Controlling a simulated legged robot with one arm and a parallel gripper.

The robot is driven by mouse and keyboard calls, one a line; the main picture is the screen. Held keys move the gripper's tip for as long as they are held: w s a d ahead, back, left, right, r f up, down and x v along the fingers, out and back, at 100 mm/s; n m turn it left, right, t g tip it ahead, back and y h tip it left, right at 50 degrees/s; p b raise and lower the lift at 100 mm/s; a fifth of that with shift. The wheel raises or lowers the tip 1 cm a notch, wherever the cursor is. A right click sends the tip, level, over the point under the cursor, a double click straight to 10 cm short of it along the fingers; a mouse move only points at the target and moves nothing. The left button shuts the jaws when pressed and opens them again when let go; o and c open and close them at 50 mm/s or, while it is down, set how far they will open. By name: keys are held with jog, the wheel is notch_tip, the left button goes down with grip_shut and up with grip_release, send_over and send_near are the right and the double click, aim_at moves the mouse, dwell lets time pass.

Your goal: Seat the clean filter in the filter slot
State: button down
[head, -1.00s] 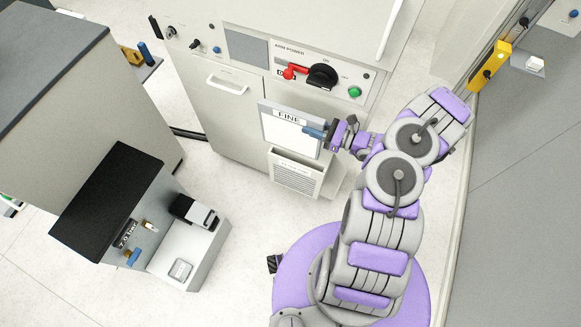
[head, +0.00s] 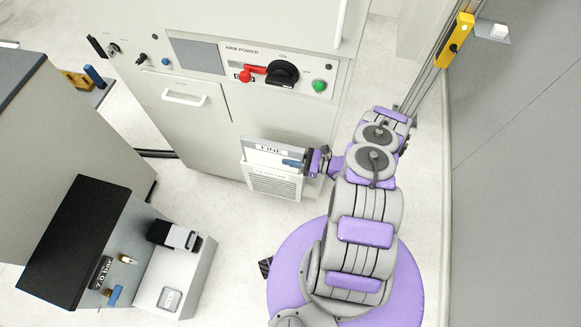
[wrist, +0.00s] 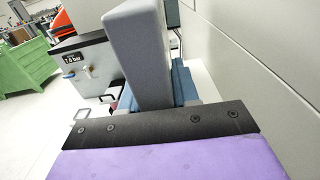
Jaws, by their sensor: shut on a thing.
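The clean filter (head: 262,141), a flat white panel with a grey frame and a "FINE" label, stands upright at the front of the cabinet. Its lower part is hidden behind the front of the vented filter slot (head: 274,185), and its upper part sticks out above. I cannot tell whether it touches the bottom. My gripper (head: 291,163) reaches in from the right, its blue fingers shut on the filter's right side. In the wrist view, the filter (wrist: 137,60) shows as a thick grey edge between the blue fingers (wrist: 160,85).
The cabinet (head: 215,128) has a red lever (head: 252,72), a black rotary switch (head: 283,74) and a green button (head: 319,86) above the slot. A bench device (head: 75,235) with a black top stands at lower left. Pale floor lies between them.

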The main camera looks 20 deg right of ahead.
notch_tip(320, 180, down, 6)
jog(key=shift+s+r+b, duration=0.1)
jog(key=shift+r+b, duration=0.05)
jog(key=shift+b, duration=0.75)
jog(key=c, duration=0.8)
grip_release()
jog(key=shift+d+r, duration=0.1)
jog(key=shift+c, duration=0.2)
jog(key=v, duration=1.2)
jog(key=shift+b, duration=0.3)
